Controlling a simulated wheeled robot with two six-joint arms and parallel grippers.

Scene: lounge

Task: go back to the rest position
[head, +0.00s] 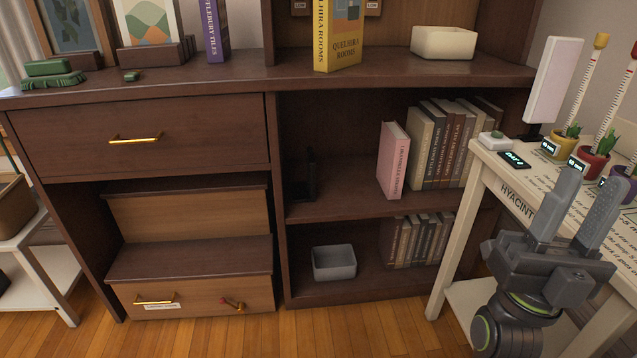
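My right gripper (577,212) is at the right of the head view, in front of the cream table with the plant pots. Its two grey fingers point up and stand apart, with nothing between them. My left gripper does not show in the head view.
A dark wood cabinet (190,84) fills the middle, with shelves of books and a grey bin (334,262) low down. The cream table (476,190) at right is close to my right gripper. A white side table (40,262) stands at left. The wooden floor (350,330) in front is clear.

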